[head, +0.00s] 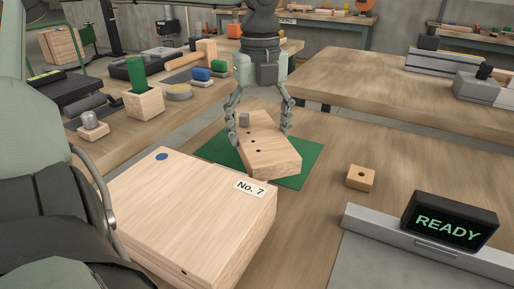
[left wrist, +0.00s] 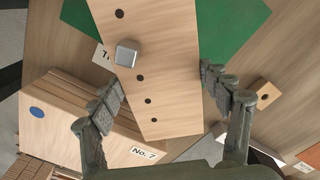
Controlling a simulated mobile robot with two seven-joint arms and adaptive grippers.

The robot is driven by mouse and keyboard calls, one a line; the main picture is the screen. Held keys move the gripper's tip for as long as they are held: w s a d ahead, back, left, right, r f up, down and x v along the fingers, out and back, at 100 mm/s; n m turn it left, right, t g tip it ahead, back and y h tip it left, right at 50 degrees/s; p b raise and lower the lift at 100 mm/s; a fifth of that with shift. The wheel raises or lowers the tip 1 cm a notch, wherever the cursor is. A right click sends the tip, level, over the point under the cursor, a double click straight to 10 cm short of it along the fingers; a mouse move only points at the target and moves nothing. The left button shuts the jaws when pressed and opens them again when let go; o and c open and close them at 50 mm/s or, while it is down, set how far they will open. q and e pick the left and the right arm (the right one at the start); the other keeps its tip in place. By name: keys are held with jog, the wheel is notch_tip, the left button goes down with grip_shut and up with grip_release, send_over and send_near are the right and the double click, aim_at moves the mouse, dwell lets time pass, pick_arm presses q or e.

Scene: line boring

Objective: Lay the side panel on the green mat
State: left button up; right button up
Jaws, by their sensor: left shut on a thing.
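The side panel (head: 268,150) is a pale wooden board with a row of dark holes. My left gripper (head: 260,118) points down in the head view, its fingers on either side of the panel and shut on it. The left wrist view shows the panel (left wrist: 155,80) between the same fingers (left wrist: 160,92). The green mat (head: 309,157) lies beneath the panel, partly hidden by it. It also shows in the left wrist view (left wrist: 235,25). Whether the panel touches the mat is not clear. My right gripper is not in view.
A grey metal block (left wrist: 126,53) shows against the panel. A wooden box labelled No. 7 (head: 190,220) stands in front, left of the mat. A small holed wooden block (head: 361,178) and a READY display (head: 449,220) are to the right. The table right of the mat is mostly clear.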

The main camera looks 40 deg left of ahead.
pick_arm(q)
notch_tip(320, 180, down, 4)
jog(key=shift+f, duration=0.35)
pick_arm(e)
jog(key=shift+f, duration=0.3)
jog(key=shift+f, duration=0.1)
pick_arm(q)
jog(key=shift+f, duration=0.1)
jog(key=o, duration=1.1)
jog(key=shift+f, duration=0.1)
jog(key=shift+o, duration=2.4)
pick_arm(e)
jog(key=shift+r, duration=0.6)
